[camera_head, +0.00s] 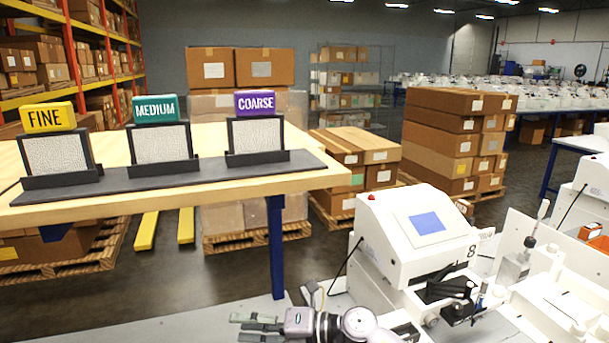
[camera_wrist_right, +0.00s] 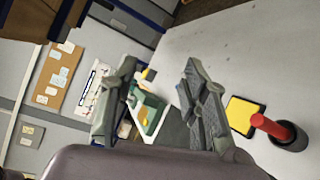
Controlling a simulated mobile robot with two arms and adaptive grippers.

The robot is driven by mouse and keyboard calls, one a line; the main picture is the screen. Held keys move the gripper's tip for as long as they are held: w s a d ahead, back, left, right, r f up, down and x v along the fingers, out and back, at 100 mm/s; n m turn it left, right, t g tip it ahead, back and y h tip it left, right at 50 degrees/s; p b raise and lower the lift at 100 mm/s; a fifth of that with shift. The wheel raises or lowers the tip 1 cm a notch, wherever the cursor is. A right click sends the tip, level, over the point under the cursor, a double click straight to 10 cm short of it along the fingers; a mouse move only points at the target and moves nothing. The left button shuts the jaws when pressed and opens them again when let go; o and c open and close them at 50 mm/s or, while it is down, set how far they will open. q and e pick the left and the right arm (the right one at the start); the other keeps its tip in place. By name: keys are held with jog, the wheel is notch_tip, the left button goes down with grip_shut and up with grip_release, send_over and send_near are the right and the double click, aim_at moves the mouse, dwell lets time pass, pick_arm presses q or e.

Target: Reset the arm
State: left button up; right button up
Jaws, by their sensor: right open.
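My right gripper (camera_head: 258,328) is at the bottom of the head view, over the light grey bench surface and left of the white machine. Its fingers point left. In the right wrist view its two grey fingers (camera_wrist_right: 160,95) are spread apart with nothing held between them. The white machine (camera_head: 385,247), marked 8, has a blue screen (camera_head: 427,223) and a red button. A black mechanism (camera_head: 450,290) sits on its front right side. The lower part of the machine is cut off by the frame. My left gripper is not in view.
A wooden table (camera_head: 325,180) on the left holds a dark rack with FINE (camera_head: 57,154), MEDIUM (camera_head: 161,142) and COARSE (camera_head: 256,134) panels. In the wrist view, a red-handled item (camera_wrist_right: 270,127) stands in a black cup beside a yellow pad (camera_wrist_right: 243,115).

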jog(key=w+d+r+m+t+h, duration=0.15)
jog(key=d+m+t, duration=0.25)
jog(key=m+t, duration=0.4)
jog(key=w+d+r+m+t+h, duration=0.1)
jog(key=d+r+m+t+h, duration=0.2)
jog(key=m+t, duration=0.45)
jog(key=s+d+f+m+g+h, duration=0.1)
jog(key=s+d+f+m+h, duration=0.1)
jog(key=d+f+m+h, duration=0.4)
jog(key=s+d+f+m+g+h, duration=0.1)
jog(key=s+d+f+m+h, duration=0.25)
jog(key=d+m, duration=0.5)
jog(key=s+d+f+m+g+h, duration=0.3)
jog(key=s+d+f+g, duration=0.35)
jog(key=s+f, duration=0.25)
jog(key=s+d+f+m+g, duration=0.2)
jog(key=s+g, duration=0.1)
jog(key=s, duration=0.6)
jog(key=s+d+f+m+g, duration=0.1)
jog(key=s+d+f+g, duration=0.15)
jog(key=s, duration=0.75)
notch_tip(320, 180, down, 28)
jog(key=s+g+b, duration=0.1)
jog(key=s+g, duration=0.1)
jog(key=s+d+f+g+b, duration=0.1)
jog(key=s+d+f, duration=0.1)
jog(key=s+f, duration=1.4)
jog(key=shift+s+f+y, duration=0.25)
jog(key=shift+f+y, duration=0.05)
